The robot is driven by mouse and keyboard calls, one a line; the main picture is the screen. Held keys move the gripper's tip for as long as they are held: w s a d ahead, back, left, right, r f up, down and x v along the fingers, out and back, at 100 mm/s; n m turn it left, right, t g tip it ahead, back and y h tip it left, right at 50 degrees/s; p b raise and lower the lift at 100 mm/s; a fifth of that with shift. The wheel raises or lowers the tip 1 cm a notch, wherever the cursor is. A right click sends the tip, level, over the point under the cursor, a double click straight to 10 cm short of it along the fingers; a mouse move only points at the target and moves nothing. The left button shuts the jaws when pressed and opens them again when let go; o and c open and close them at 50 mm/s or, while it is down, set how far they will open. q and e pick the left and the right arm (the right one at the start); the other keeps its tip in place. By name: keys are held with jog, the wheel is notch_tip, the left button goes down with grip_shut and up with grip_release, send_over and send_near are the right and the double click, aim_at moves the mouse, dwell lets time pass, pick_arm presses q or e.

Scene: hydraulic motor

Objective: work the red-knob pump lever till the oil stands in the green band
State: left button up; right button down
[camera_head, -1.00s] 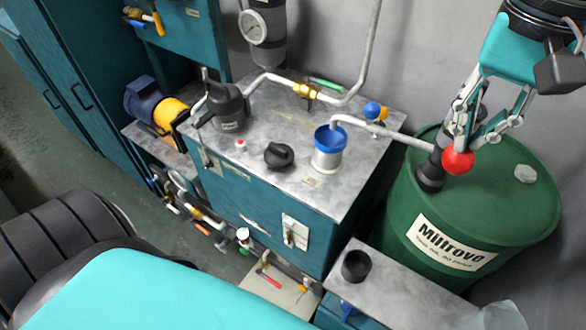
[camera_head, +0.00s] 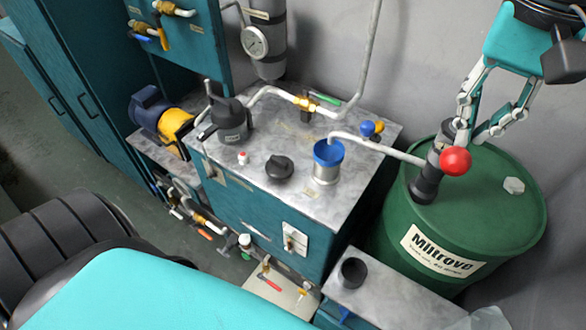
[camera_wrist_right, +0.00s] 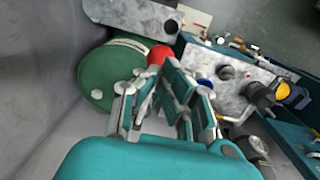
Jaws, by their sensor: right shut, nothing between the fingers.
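The red knob (camera_head: 455,161) of the pump lever is at the pump (camera_head: 427,180) on top of the green drum (camera_head: 460,220). In the right wrist view the red knob (camera_wrist_right: 160,55) shows just beyond the fingers. My right gripper (camera_head: 477,135) is shut and empty, just above and behind the knob; whether a finger touches it I cannot tell. The lever rod is mostly hidden. A pale spout pipe (camera_head: 380,148) runs from the pump to a blue-rimmed funnel (camera_head: 328,153) on the cabinet. I cannot make out oil or a green band. My left gripper is out of view.
The grey cabinet top (camera_head: 300,205) carries a black knob (camera_head: 279,168), a dark filler (camera_head: 228,120) and pipes. A black cup (camera_head: 354,272) stands on a lower bench. A dial gauge (camera_head: 255,42) is at the wall. A pale cap (camera_head: 514,186) sits on the drum.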

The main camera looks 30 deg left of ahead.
notch_tip(320, 180, down, 15)
jog(key=b, duration=1.1)
dwell(0.3)
notch_tip(320, 180, up, 15)
jog(key=p, duration=1.1)
jog(key=shift+r, duration=0.1)
jog(key=shift+f, duration=0.2)
